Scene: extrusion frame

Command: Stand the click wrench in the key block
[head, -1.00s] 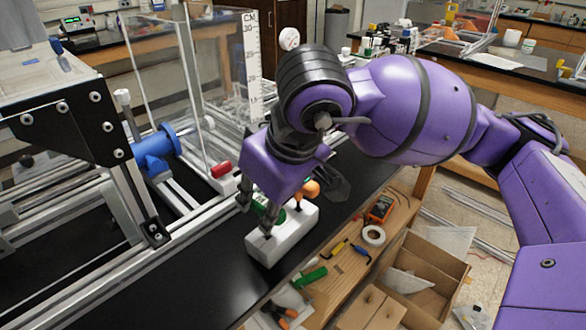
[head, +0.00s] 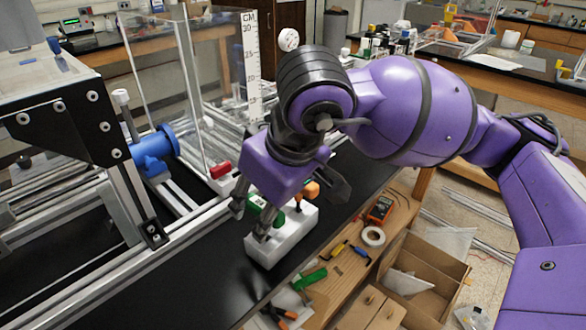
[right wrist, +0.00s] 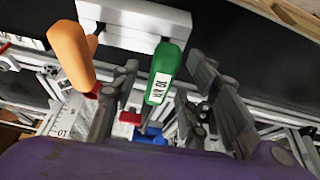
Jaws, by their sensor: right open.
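The green-handled tool with a white printed label, which I take for the click wrench (head: 265,206), shows at the white key block (head: 281,240). In the right wrist view the green handle (right wrist: 168,66) reaches out from the edge of the block (right wrist: 131,31). Its rounded end overlaps the block; I cannot tell whether its shaft sits in a hole. My right gripper (head: 250,222) is open just above the block's left side. In the right wrist view its fingers (right wrist: 160,98) stand apart on either side of the green handle, with gaps visible. My left gripper is not in view.
An orange-handled tool (head: 306,191) stands in the block beside the green one, close to my right gripper. The aluminium extrusion frame (head: 150,232) runs along the left. The black bench top (head: 196,288) is clear in front. Loose tools lie on the lower shelf.

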